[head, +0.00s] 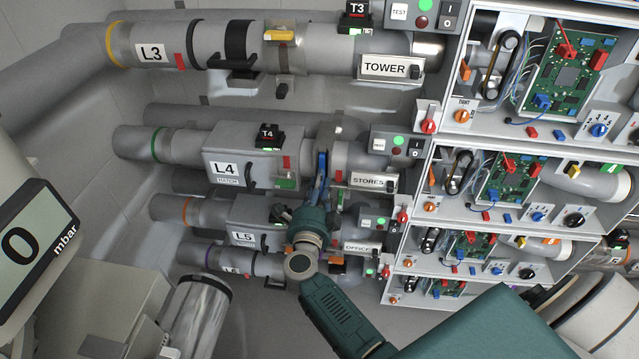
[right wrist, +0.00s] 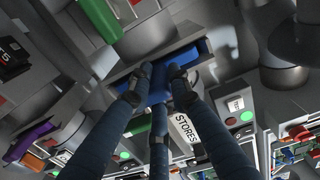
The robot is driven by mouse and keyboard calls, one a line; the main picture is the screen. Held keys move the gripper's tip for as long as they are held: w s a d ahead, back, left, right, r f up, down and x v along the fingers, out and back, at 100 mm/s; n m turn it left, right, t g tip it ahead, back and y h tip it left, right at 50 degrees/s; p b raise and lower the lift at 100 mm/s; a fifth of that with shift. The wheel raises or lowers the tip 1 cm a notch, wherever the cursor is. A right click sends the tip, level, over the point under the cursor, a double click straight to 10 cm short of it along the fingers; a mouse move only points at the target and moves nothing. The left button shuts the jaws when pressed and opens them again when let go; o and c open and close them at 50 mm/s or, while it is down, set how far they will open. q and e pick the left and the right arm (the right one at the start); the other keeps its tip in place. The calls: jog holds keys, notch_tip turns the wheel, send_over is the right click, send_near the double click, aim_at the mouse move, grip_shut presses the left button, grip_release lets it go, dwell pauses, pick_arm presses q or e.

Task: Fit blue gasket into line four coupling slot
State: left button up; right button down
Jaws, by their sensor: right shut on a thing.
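The line four pipe carries the L4 label (head: 225,169), and its grey coupling (head: 327,130) stands right of the housing. The blue gasket (head: 322,164) is upright at this coupling, seen nearly edge-on. My right gripper (head: 317,194) reaches up from below and is shut on the gasket. In the right wrist view, the fingers (right wrist: 158,82) pinch the gasket's stem, and its wider blue part (right wrist: 199,52) lies at the grey slot opening, partly inside it. How deep it sits cannot be told. My left gripper is not in view.
The STORES sign (head: 374,181) is close on the right. The L3 pipe (head: 152,53) runs above and the L5 pipe (head: 243,238) below. Open control cabinets (head: 500,130) fill the right side.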

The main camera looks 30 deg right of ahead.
jog(key=c, duration=1.5)
grip_release()
jog(key=shift+c, duration=0.2)
jog(key=shift+w+d, duration=0.1)
jog(key=shift+w, duration=0.05)
jog(key=shift+f, duration=0.1)
jog(key=shift+v, duration=3.8)
